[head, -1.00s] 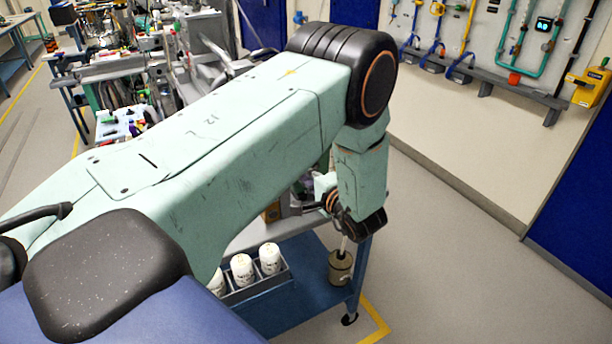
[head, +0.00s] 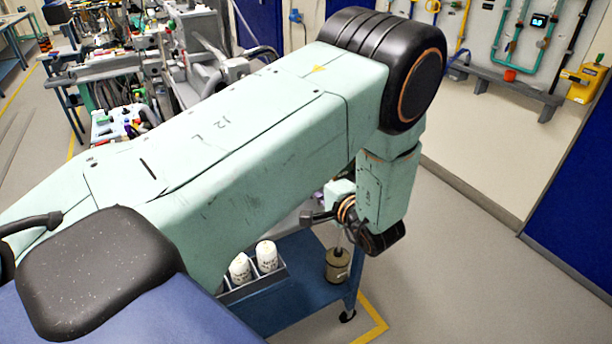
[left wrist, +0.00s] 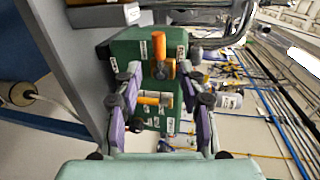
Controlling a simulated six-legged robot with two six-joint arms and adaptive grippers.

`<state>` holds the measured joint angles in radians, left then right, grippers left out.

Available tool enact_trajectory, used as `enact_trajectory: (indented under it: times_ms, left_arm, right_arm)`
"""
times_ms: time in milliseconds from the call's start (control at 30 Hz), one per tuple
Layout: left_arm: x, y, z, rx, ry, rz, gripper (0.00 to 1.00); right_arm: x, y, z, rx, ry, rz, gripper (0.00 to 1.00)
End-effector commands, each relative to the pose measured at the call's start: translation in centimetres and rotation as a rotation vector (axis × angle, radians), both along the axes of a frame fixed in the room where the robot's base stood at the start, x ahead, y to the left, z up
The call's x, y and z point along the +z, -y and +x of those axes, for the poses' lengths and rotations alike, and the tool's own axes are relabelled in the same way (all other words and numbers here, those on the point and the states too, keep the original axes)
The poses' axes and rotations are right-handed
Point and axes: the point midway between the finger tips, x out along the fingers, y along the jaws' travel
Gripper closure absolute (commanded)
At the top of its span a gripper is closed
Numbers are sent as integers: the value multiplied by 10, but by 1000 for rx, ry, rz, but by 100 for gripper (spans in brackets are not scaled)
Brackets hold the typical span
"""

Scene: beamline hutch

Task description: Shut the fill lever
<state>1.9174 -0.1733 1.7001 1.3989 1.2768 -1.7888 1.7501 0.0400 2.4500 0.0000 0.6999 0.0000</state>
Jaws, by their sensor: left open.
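In the left wrist view a green box (left wrist: 127,48) with small white labels carries two orange handles. The upper orange handle (left wrist: 158,45) points up in the picture from a metal fitting. The lower orange handle (left wrist: 152,99) lies crosswise. I cannot tell which one is the fill lever. My left gripper (left wrist: 163,72) is open, with a purple-sided finger on each side of the handles. The lower handle shows between the fingers; I see no clear contact. In the head view my left arm hides the box and the gripper's fingers. My right gripper is not in view.
A blue cart (head: 300,290) stands below my left arm. It holds white bottles (head: 267,257) in a rack and a small brownish pot (head: 338,265) near its corner. A curved metal tube (left wrist: 238,28) passes close to the box. Floor is clear at right.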

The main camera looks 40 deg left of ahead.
Motion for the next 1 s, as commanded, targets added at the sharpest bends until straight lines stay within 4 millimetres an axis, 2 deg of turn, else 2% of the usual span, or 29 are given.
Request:
enact_trajectory:
  times_ms: [100, 233, 833, 1000]
  left_arm:
    - [3, 13, -4, -2, 2, 0, 60]
    - [4, 19, -7, -1, 1, 0, 60]
    - [4, 20, -8, 2, 8, -3, 60]
    - [-1, 24, -3, 6, 150, -91, 60]
  right_arm:
    - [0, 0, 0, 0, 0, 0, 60]
    - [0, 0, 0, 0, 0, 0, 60]
    - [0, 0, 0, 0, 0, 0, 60]
    - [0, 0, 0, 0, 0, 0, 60]
